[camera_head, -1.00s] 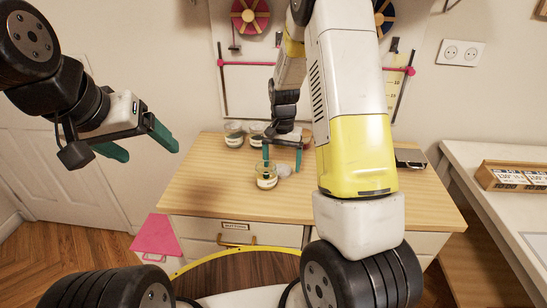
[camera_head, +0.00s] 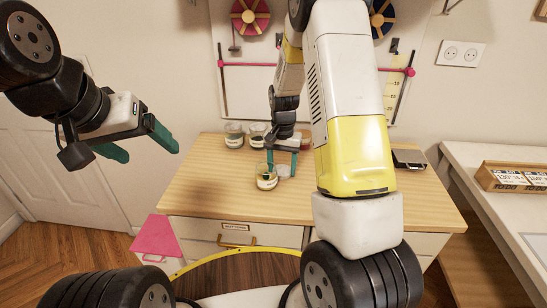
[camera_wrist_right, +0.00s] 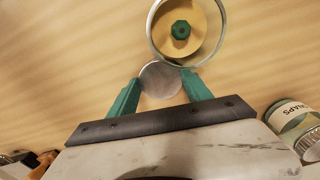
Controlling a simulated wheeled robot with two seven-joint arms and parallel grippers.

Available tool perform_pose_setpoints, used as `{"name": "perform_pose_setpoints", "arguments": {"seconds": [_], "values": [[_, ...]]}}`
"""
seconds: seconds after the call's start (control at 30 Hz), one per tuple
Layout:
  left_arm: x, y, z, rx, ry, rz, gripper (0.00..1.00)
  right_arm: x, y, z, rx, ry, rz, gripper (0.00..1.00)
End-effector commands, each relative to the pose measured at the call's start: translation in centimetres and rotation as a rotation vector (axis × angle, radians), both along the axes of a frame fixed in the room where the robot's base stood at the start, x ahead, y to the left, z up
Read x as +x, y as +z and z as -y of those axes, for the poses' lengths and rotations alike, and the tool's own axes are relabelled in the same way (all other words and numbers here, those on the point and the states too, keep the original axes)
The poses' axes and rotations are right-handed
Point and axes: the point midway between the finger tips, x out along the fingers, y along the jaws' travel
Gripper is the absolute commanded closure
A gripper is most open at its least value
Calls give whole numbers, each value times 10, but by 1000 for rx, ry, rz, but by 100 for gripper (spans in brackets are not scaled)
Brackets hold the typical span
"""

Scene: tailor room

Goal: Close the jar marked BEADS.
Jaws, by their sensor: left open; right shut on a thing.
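An open glass jar (camera_head: 267,182) stands near the front middle of the table; its label is too small to read. The right wrist view shows its open mouth (camera_wrist_right: 152,40) with a green piece inside. A round grey lid (camera_head: 284,172) is right beside the jar and also shows in the wrist view (camera_wrist_right: 160,80). My right gripper (camera_head: 283,170) is shut on the lid's edges, with one finger on either side, as the wrist view shows (camera_wrist_right: 160,76). My left gripper (camera_head: 150,152) is open and empty, left of the table.
A jar marked SNAPS (camera_wrist_right: 293,120) stands close to my right gripper in the wrist view. More jars (camera_head: 234,136) stand at the table's back. A dark flat device (camera_head: 409,159) lies at the right. The table's left part (camera_head: 205,185) is clear.

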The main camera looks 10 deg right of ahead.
Motion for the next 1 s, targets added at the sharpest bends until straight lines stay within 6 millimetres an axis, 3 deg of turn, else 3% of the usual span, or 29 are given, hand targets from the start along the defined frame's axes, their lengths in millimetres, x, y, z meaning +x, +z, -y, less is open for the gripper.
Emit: {"name": "perform_pose_setpoints", "arguments": {"seconds": [0.17,0.63,1.0], "values": [[0,0,0,0,0,0,21,0,8,0,0,0,1,79],[0,0,0,0,0,0,21,1,91,0,1,1,3,79],[0,0,0,0,0,0,21,0,100,0,0,0,-1,79]]}}
